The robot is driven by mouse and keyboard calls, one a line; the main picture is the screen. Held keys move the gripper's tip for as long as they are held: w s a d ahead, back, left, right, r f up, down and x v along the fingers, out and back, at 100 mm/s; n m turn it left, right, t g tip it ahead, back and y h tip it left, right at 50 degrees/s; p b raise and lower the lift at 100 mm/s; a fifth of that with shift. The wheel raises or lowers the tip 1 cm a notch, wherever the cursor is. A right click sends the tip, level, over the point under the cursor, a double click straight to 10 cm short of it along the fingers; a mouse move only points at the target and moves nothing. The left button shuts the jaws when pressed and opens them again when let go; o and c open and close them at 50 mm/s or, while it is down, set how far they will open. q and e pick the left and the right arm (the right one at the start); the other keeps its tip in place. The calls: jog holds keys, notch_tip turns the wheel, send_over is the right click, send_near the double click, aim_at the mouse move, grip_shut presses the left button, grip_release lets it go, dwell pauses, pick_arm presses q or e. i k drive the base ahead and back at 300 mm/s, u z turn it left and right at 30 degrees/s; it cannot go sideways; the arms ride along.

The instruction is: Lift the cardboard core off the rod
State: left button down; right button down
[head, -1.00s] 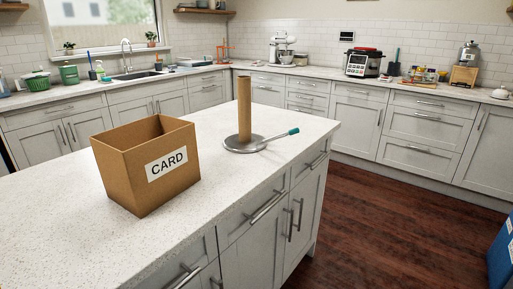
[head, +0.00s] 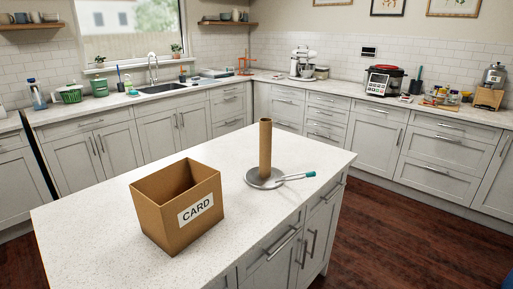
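The cardboard core (head: 265,146) is a tall brown tube standing upright on a round grey metal base (head: 256,183) on the island counter. The rod is hidden inside the core. A tool with a teal end (head: 310,174) and a thin pale shaft lies at the base's right side, reaching out over the counter. An open cardboard box labelled CARD (head: 172,228) stands on the island to the left of the core. Neither of my grippers is in view.
The white island counter (head: 95,225) has free room left of the box and around the base. Its right edge drops to drawers and a dark wood floor (head: 385,240). The back counters hold a sink (head: 162,88), a mixer (head: 302,62) and a cooker (head: 382,80).

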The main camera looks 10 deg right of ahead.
aim_at(265, 123)
jog(key=k, duration=0.5)
jog(key=z, duration=1.2)
jog(key=i, duration=1.1)
jog(key=u, duration=1.6)
